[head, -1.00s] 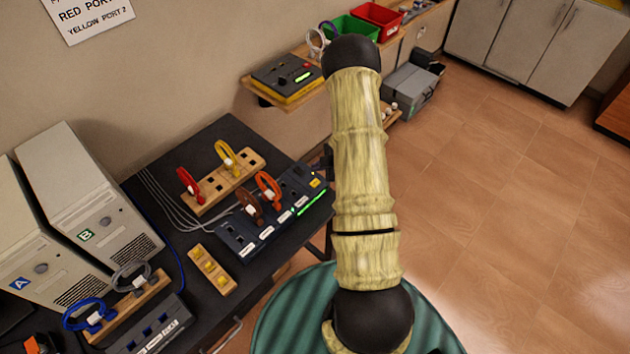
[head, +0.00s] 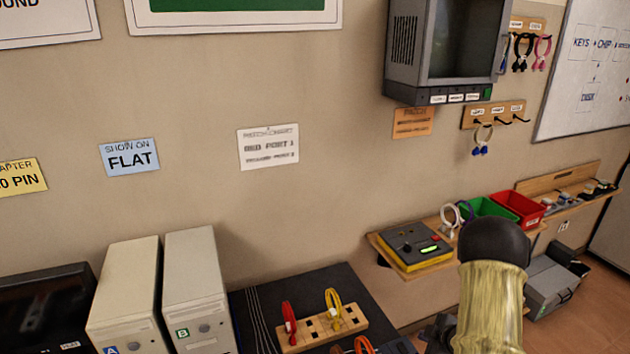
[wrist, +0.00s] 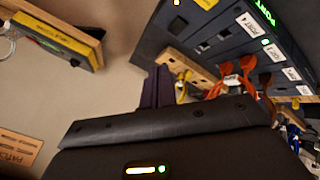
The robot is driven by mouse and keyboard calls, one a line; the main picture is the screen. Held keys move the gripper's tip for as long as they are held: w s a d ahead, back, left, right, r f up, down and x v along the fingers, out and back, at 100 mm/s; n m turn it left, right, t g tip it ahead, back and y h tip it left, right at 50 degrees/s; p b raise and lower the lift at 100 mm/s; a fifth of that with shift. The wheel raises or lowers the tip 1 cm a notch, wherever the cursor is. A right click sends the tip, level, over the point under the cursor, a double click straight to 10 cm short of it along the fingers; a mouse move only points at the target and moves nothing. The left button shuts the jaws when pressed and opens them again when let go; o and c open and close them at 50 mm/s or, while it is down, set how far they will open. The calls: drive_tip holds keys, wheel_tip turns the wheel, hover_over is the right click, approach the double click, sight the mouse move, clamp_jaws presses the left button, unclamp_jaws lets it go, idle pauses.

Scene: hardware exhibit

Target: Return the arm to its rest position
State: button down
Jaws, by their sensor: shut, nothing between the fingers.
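My gripper (wrist: 157,78) shows in the wrist view as dark purplish fingers beyond the black wrist housing. The fingers are together with nothing between them. The dark port box (wrist: 235,40) with labelled ports and green lights is beyond them, with orange cables (wrist: 240,75) plugged in. In the head view my arm rises at the lower right, a pale ribbed link with a black joint on top. The gripper itself cannot be made out there.
The black table carries a wooden block (head: 325,330) with red and yellow cables, beside two beige towers (head: 195,285). A wall shelf (head: 395,255) holds a yellow-and-grey device (head: 415,246). Green (head: 487,208) and red (head: 520,207) bins stand near my arm. A grey case (head: 550,285) is at right.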

wheel_tip(320, 180, up, 8)
drive_tip(key=a+f+m+h, duration=0.1)
drive_tip(key=a+m+h, duration=0.1)
drive_tip(key=a+m, duration=0.15)
drive_tip(key=s+a+r+m+g, duration=0.2)
drive_tip(key=s+a+r+m, duration=0.2)
drive_tip(key=s, duration=0.6)
drive_tip(key=s+a+r+m+g, duration=0.3)
drive_tip(key=s+a+r+m, duration=0.2)
drive_tip(key=s+a+r, duration=0.2)
drive_tip(key=s+a, duration=0.1)
drive_tip(key=s, duration=0.1)
drive_tip(key=shift+s+a+h, duration=0.25)
drive_tip(key=shift+s+h, duration=0.05)
drive_tip(key=shift+s, duration=0.05)
drive_tip(key=shift+r+m, duration=0.1)
drive_tip(key=shift+m, duration=0.15)
idle(0.5)
